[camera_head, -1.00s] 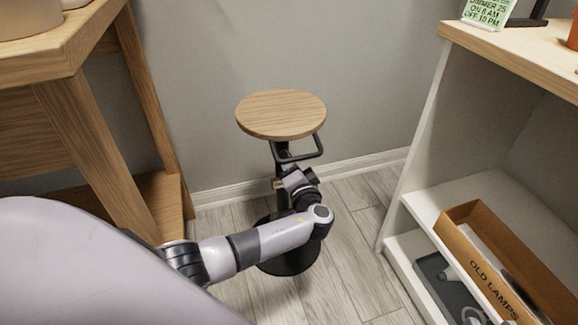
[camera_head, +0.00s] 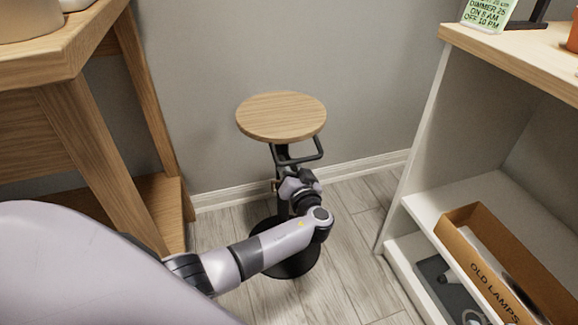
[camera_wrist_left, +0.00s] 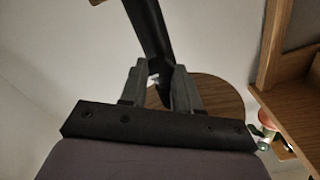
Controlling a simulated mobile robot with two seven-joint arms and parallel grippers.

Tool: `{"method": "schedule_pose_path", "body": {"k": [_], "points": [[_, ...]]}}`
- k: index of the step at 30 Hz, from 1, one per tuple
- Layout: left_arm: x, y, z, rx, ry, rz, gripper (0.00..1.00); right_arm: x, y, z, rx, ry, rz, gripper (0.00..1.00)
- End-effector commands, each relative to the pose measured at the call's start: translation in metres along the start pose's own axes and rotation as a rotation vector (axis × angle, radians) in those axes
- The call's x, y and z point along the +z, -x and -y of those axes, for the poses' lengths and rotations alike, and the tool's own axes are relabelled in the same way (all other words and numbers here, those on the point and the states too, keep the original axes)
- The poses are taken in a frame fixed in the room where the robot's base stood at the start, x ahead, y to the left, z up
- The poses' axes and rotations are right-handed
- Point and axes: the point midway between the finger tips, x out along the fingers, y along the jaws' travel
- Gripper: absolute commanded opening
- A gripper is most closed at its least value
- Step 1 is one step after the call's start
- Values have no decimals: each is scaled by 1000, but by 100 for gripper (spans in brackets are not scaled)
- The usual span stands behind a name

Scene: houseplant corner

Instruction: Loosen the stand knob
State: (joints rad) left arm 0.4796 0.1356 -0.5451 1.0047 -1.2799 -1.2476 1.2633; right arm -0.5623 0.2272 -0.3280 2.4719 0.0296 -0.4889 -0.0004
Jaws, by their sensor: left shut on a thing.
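The stand has a round wooden top (camera_head: 281,116), a black post with a looped handle (camera_head: 305,158), and a round black base (camera_head: 300,264) on the floor. My left gripper (camera_head: 281,187) is at the post below the handle, and my wrist and forearm hide part of the post and base. In the left wrist view, the gripper's fingers (camera_wrist_left: 157,80) are closed in beside the dark post (camera_wrist_left: 148,30), with the wooden top (camera_wrist_left: 222,92) behind. The gripper is shut on the knob, which is mostly hidden between the fingers. My right gripper is not in view.
A wooden table (camera_head: 70,60) stands at the left. A white shelf unit (camera_head: 430,130) stands at the right, with an open box (camera_head: 490,262) marked OLD LAMPS inside. The grey wall is close behind the stand. Bare floor (camera_head: 350,215) shows right of the stand.

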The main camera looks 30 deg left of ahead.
Motion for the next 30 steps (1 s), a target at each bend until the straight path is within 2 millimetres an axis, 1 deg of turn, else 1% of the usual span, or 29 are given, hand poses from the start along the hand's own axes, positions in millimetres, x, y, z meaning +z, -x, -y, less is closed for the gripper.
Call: {"method": "schedule_pose_path", "body": {"k": [1,10,11,12,13,30], "points": [[-3,2,-2,5,6,-6,1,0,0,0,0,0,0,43],[-3,2,-2,5,6,-6,1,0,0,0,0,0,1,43],[-3,2,-2,5,6,-6,35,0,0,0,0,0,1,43],[-3,2,-2,5,6,-6,48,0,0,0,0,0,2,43],[-3,2,-2,4,5,-6,57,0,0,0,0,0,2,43],[0,-1,1,1,2,-1,57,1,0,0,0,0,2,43]]}}
